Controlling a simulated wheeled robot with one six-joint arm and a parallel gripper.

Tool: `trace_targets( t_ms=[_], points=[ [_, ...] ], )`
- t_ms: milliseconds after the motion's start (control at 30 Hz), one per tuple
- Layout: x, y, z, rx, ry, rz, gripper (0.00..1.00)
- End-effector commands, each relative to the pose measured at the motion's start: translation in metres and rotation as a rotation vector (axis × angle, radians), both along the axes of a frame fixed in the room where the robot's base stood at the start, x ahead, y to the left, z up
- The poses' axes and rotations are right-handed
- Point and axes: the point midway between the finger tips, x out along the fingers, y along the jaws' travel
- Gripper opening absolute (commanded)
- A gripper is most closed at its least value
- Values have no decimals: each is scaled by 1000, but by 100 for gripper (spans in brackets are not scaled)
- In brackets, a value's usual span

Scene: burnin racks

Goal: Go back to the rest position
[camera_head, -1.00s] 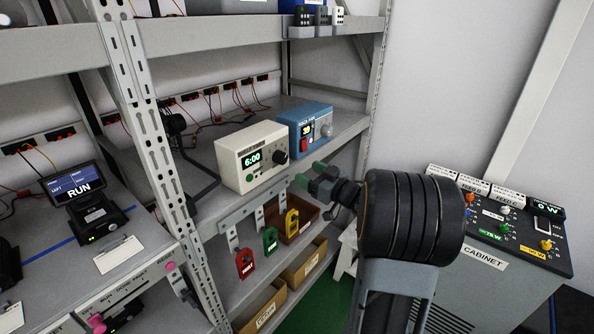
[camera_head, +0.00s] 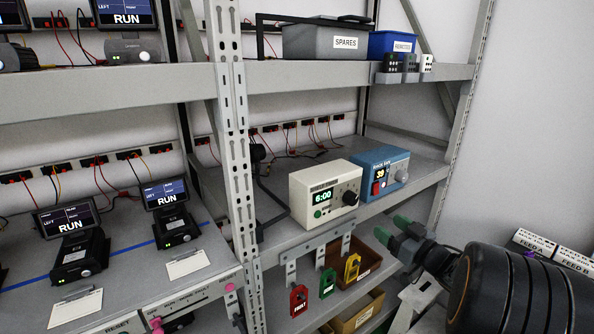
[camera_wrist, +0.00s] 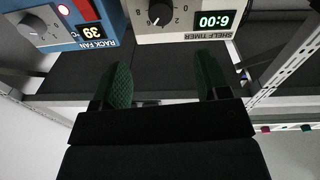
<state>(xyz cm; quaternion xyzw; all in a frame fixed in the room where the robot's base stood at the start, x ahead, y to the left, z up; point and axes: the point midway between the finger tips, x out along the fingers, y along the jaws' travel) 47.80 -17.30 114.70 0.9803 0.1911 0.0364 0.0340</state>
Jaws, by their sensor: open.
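My gripper (camera_head: 390,229) is at the right in the head view, in front of the middle shelf and below the blue rack fan box (camera_head: 384,172). Its two green-padded fingers are apart with nothing between them, as the wrist view (camera_wrist: 163,85) also shows. The blue box has a display reading 39, a red switch and a grey knob. The cream shelf timer (camera_head: 326,193) stands left of it on the shelf, showing 6:00. In the wrist view both boxes appear upside down beyond the fingertips. No rest-position marker is in view.
Red (camera_head: 299,300), green (camera_head: 327,283) and yellow (camera_head: 352,268) tags hang below the shelf edge. A metal rack post (camera_head: 238,150) stands left of the timer. Grey (camera_head: 325,42) and blue (camera_head: 393,45) bins sit above. Feed labels (camera_head: 535,241) show at right. Wall space at upper right is clear.

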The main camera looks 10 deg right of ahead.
Motion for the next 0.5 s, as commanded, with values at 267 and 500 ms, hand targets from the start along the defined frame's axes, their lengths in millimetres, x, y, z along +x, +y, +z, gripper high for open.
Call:
trace_targets(
  t_ms=[267, 500],
  points=[
    [7, -61, -47, -148, 220, -366, 68],
    [-38, -93, -84, -228, 638, -776, 68]
  ],
)
